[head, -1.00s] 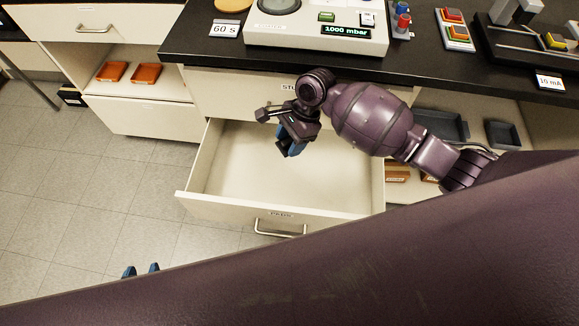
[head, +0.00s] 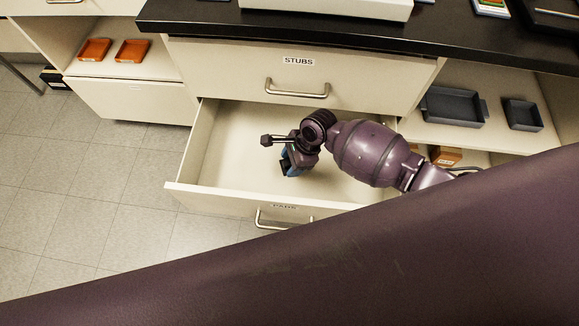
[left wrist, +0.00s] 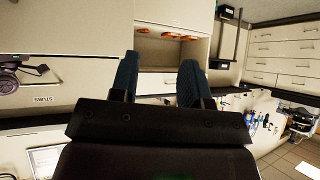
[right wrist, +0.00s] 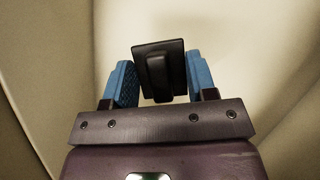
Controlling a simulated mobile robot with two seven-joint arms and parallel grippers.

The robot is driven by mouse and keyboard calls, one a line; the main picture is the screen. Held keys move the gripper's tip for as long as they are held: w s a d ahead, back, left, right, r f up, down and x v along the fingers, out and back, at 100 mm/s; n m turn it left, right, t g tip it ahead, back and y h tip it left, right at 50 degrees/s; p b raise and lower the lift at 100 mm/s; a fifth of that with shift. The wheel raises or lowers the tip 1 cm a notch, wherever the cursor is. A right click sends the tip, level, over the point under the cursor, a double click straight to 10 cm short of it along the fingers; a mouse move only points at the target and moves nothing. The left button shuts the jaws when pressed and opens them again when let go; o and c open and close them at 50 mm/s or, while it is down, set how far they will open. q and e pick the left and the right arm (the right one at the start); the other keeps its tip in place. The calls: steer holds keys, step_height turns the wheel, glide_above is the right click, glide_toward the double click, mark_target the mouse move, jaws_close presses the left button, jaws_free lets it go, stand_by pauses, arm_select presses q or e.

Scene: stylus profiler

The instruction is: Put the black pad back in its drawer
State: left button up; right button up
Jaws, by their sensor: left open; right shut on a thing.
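The black pad (right wrist: 158,68) is a square dark plate with a raised grip, seen between the blue fingers of my right gripper (right wrist: 160,80) in the right wrist view. My right gripper (head: 290,168) is shut on it and points down inside the open drawer (head: 225,201). The pad (head: 284,167) is mostly hidden in the head view. Whether it touches the drawer floor I cannot tell. The drawer's front label reads PADS, partly cut off by my arm. My left gripper (left wrist: 158,85) is open and empty in the left wrist view, away from the drawer.
A closed drawer (head: 235,73) labelled STUBS sits above, under the black counter (head: 200,17). Orange trays (head: 131,52) lie on a shelf at left; grey trays (head: 452,105) lie on a shelf at right. The open drawer's visible floor is otherwise bare. My own arm covers the lower foreground.

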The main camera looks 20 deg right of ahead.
steer(key=shift+f, duration=0.5)
step_height(320, 180, down, 6)
steer(key=b, duration=0.2)
steer(key=shift+s+r+b, duration=0.15)
steer(key=shift+b, duration=0.15)
steer(key=shift+w+r, duration=0.15)
steer(key=shift+w, duration=0.05)
arm_select(q)
step_height(320, 180, down, 2)
steer(key=shift+d, duration=0.15)
arm_select(e)
steer(key=o, duration=1.3)
arm_select(q)
steer(key=shift+w+r+p, duration=0.1)
steer(key=shift+r+p, duration=1.6)
steer(key=shift+p, duration=0.65)
arm_select(e)
steer(key=shift+v, duration=6)
